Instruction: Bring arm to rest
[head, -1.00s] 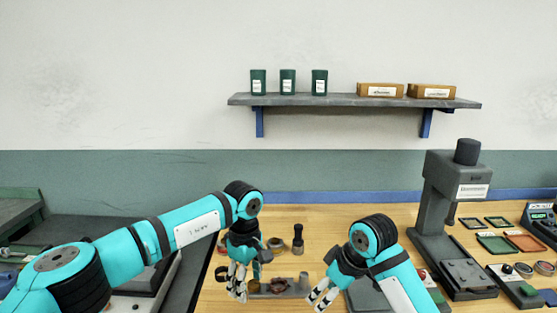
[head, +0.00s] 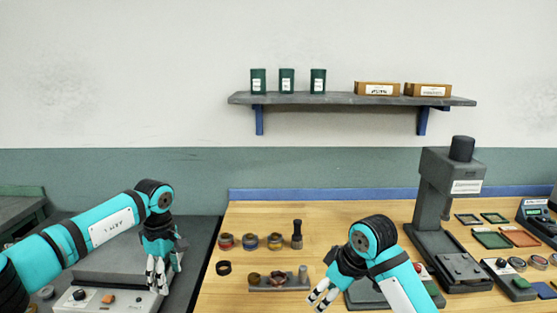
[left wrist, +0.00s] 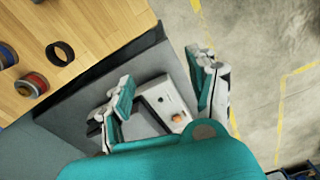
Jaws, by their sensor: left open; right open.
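My left gripper (head: 161,280) hangs pointing down at the left, over the grey bench and a white-fronted machine, clear of the wooden table. Its fingers are apart and empty; they also show in the left wrist view (left wrist: 165,95) with the machine's panel (left wrist: 168,105) visible between them. My right gripper (head: 318,298) is open and empty over the wooden table, pointing down and left. A grey block holding small parts (head: 278,284) lies on the table to its left.
On the wooden table (head: 340,218) stand several ring-like spools (head: 250,242), a black ring (head: 223,268) and a dark upright tool (head: 297,235). A grey press (head: 450,220) stands to the right, with small trays (head: 492,239) beyond it. A shelf (head: 345,99) hangs on the wall.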

